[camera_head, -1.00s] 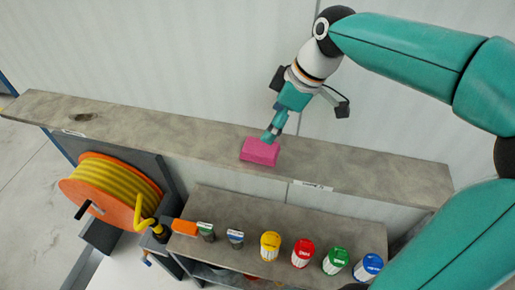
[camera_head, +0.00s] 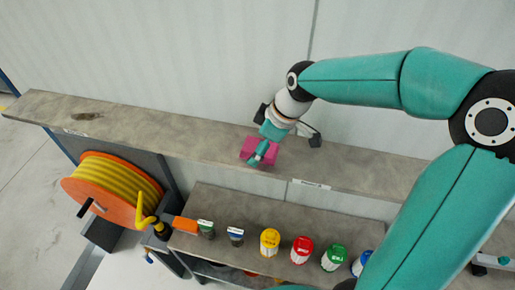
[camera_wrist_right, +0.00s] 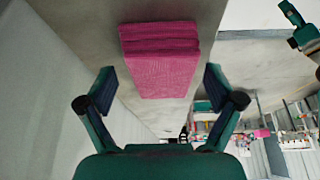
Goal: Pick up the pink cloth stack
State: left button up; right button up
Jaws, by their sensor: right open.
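The pink cloth stack (camera_head: 248,147) lies on the upper grey shelf, near its middle, in the head view. It also shows in the right wrist view (camera_wrist_right: 158,55) as a layered block beyond my fingertips, centred between them. My right gripper (camera_head: 260,154) is at the stack in the head view, partly covering its right side. I cannot tell if a finger touches the stack.
The upper shelf (camera_head: 170,138) is narrow, with a wall behind it. A lower shelf (camera_head: 225,200) holds several lidded containers, including a yellow one (camera_head: 269,242) and a red one (camera_head: 301,250). An orange hose reel (camera_head: 115,188) stands at left. The upper shelf is clear beside the stack.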

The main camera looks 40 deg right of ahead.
jog(key=shift+f+b, duration=0.2)
jog(key=shift+b, duration=0.15)
dwell(0.4)
jog(key=c, duration=1.1)
jog(key=shift+r, duration=0.1)
jog(key=shift+c, duration=0.2)
jog(key=shift+r+p, duration=0.35)
jog(key=shift+p, duration=0.1)
notch_tip(320, 180, up, 20)
jog(key=shift+f, duration=0.2)
